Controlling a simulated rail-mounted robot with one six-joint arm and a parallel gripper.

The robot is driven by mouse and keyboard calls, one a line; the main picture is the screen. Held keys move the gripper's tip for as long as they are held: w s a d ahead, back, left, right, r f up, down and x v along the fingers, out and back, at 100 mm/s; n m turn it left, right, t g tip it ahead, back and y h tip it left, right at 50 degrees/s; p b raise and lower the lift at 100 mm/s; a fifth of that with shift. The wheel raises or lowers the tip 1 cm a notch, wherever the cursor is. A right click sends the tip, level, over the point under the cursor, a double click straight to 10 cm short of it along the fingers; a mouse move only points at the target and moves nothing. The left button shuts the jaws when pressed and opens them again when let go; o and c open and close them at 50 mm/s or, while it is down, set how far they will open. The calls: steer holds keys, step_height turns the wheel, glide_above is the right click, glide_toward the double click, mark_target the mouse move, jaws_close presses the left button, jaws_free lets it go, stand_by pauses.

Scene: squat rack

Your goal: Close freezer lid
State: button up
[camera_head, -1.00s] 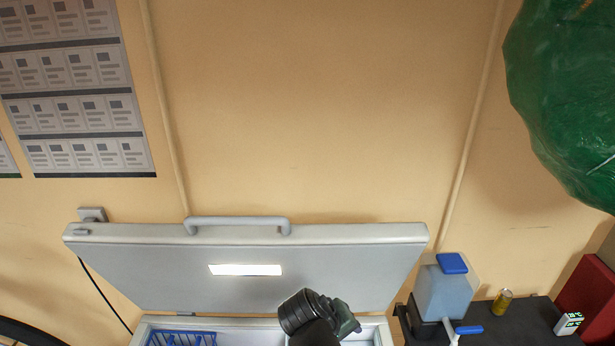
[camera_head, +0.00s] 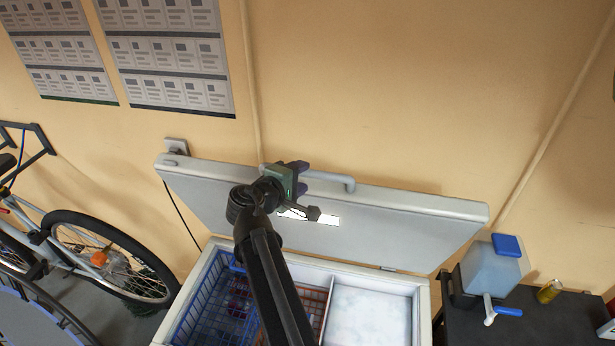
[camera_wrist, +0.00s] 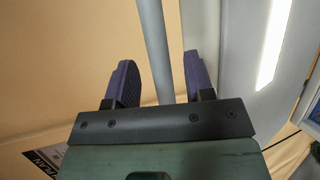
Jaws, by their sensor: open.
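The freezer lid (camera_head: 400,220) stands open, tilted back near the wall, with a grey bar handle (camera_head: 335,180) along its upper edge. The freezer (camera_head: 425,315) below is open. My gripper (camera_head: 300,172) is up at the left part of the handle, in front of the lid, and hides part of the bar. In the wrist view, the two purple fingers of my gripper (camera_wrist: 157,78) are apart. The grey handle bar (camera_wrist: 154,45) runs between them in the picture, nearer the right finger; contact cannot be told. The lid (camera_wrist: 232,65) fills the right side there.
A blue basket (camera_head: 195,310) and white frosty contents (camera_head: 370,315) show inside the freezer. A bicycle (camera_head: 110,255) stands at left. A water container (camera_head: 490,270) and a yellow can (camera_head: 549,291) are on a dark table at right.

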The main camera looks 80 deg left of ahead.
mark_target(304, 175)
steer(key=x, duration=0.3)
steer(key=shift+w+a, duration=0.1)
steer(key=shift+a, duration=0.05)
jaws_close()
